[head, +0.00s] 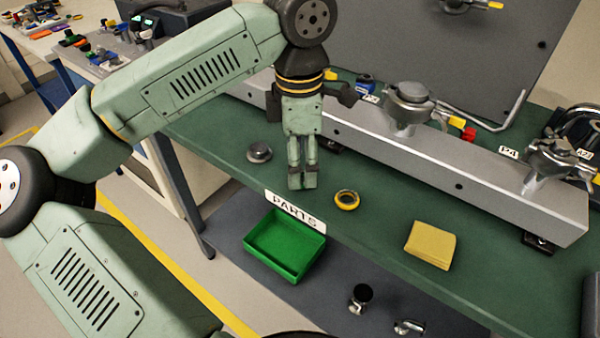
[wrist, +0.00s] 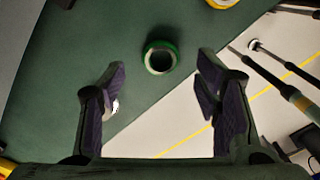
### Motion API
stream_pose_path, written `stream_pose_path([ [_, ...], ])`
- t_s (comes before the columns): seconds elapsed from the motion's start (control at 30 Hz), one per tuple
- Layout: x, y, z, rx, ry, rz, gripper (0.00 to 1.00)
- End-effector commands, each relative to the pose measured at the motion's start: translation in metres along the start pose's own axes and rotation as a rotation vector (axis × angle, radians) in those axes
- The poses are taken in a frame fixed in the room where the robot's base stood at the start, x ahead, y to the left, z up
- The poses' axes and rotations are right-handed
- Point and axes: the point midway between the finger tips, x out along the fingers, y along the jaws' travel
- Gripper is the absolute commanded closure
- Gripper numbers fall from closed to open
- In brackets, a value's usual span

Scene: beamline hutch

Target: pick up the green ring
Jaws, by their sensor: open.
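The green ring (wrist: 160,57) shows in the wrist view, lying on the dark green bench top near the bench edge. It appears between the fingertips and a little ahead of them, touching neither finger. My gripper (wrist: 162,80) is open and empty, with a dark padded finger on each side. In the head view my gripper (head: 302,180) points down over the bench. I cannot make out the green ring in the head view; the gripper may hide it.
A yellow ring (head: 346,199) lies right of my gripper, and a grey round piece (head: 259,152) lies left. A grey rail (head: 450,170) with clamps runs behind. A green parts tray (head: 275,258) sits below the front edge.

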Motion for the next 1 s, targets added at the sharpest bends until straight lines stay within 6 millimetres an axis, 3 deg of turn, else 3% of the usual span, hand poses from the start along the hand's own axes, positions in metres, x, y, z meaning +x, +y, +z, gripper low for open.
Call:
stream_pose_path([
  [0.2, 0.024, -0.001, 0.001, 0.001, -0.002, -0.001, 0.43],
  [0.47, 0.027, 0.0, 0.002, 0.001, -0.002, 0.0, 0.44],
  [1.0, 0.026, 0.0, 0.002, 0.001, -0.002, 0.0, 0.8],
])
